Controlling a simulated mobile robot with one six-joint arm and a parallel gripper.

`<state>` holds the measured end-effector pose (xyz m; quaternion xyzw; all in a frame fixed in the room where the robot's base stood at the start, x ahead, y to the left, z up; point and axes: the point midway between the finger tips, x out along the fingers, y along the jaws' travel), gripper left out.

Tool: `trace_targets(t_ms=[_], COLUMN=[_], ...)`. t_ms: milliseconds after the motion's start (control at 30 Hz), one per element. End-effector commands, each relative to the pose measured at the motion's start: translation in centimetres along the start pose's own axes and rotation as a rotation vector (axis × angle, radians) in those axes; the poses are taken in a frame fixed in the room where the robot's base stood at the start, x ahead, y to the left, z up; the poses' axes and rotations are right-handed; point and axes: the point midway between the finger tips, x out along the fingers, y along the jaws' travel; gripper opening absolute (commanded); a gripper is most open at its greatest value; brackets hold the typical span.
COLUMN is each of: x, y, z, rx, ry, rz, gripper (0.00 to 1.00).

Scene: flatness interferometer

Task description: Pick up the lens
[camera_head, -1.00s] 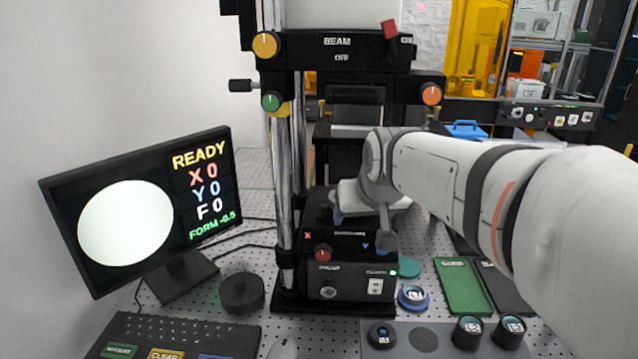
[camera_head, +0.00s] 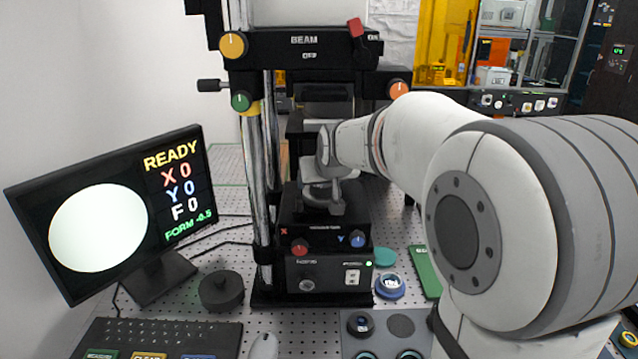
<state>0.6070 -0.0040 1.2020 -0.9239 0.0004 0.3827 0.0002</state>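Which item is the lens is not certain. A round glass-topped piece in a blue ring (camera_head: 390,286) lies on the perforated bench, right of the instrument's base. A dark round mount with a glassy centre (camera_head: 361,324) sits on the grey holder plate (camera_head: 383,339) at the front. Two more round glass-topped pieces (camera_head: 368,355) (camera_head: 409,355) show there, cut off by the lower picture edge. My gripper (camera_head: 336,207) is over the instrument's stage (camera_head: 318,226), behind the X and Y knobs and away from these pieces. Its fingertips are small and partly hidden, so its opening is unclear.
The instrument's column (camera_head: 261,165) and beam head (camera_head: 300,55) stand beside and above my gripper. A monitor (camera_head: 120,215) reading READY, a black round piece (camera_head: 221,291) and a keyboard (camera_head: 160,338) are at left. A green tray (camera_head: 425,271) is partly hidden by my arm.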

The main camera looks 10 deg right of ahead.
Motion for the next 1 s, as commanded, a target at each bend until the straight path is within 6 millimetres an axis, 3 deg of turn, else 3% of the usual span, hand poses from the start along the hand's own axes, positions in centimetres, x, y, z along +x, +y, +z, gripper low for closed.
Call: trace_targets(t_ms=[133,767,1000], x=[-0.01,-0.05,-0.12], y=[-0.03,-0.1,-0.12], z=[0.03,0.01,-0.08], rx=[0.0,-0.001,-0.002], ry=[0.0,0.0,0.001], rz=[0.0,-0.001,-0.001], gripper=[0.75,0.23,0.22])
